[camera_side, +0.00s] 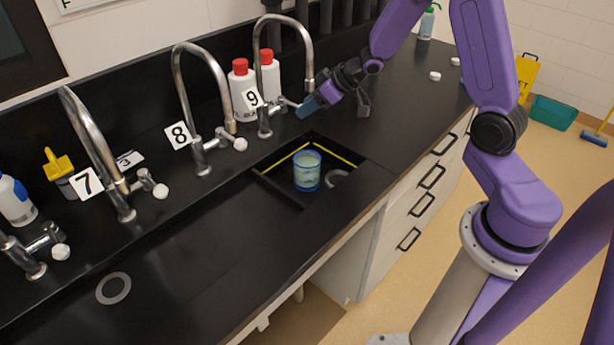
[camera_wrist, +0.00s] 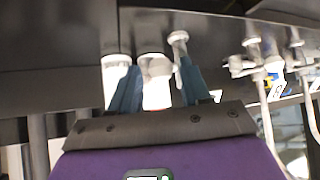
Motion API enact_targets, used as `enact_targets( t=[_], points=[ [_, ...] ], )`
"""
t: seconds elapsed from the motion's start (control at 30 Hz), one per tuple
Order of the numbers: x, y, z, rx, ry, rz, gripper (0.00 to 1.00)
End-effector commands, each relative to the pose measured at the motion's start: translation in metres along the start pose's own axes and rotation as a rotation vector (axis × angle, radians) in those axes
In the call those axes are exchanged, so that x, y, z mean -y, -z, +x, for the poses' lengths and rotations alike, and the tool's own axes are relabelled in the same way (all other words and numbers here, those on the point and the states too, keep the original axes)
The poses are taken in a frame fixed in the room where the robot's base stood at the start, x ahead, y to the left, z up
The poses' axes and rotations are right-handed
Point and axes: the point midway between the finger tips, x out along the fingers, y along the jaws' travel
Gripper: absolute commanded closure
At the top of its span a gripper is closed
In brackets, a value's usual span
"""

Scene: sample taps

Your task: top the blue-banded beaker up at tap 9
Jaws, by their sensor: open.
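The blue-banded beaker (camera_side: 307,171) stands upright in the small recessed basin below tap 9, holding pale greenish liquid; how full is hard to tell. Tap 9 (camera_side: 263,80) is the rightmost tap, with its number card (camera_side: 252,98) beside it. No stream shows from its spout. My gripper (camera_side: 312,104) is open, its blue fingers at the end of tap 9's side handle, hiding the knob in the side view. In the wrist view the blue fingers (camera_wrist: 158,88) stand apart, with pale shapes in line between them; I cannot tell whether they touch the handle.
Two white bottles with red caps (camera_side: 241,90) stand behind tap 9. Tap 8 (camera_side: 203,90) and tap 7 (camera_side: 95,150) stand to the left, with white-knobbed handles. A yellow line (camera_side: 335,154) edges the basin. The counter right of the basin is mostly clear.

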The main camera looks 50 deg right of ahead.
Motion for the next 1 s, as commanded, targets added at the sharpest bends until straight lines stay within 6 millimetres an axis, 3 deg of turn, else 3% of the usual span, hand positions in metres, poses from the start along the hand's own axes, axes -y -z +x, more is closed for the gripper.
enact_targets(
  t=[0.5, 0.87, 1.0],
  points=[
    [0.000, 0.000, -0.049, 0.000, -0.001, 0.001, 0.53],
    [0.001, 0.000, -0.050, 0.003, -0.001, -0.002, 0.53],
    [0.012, 0.003, -0.053, 0.018, -0.019, -0.035, 0.53]
  ],
)
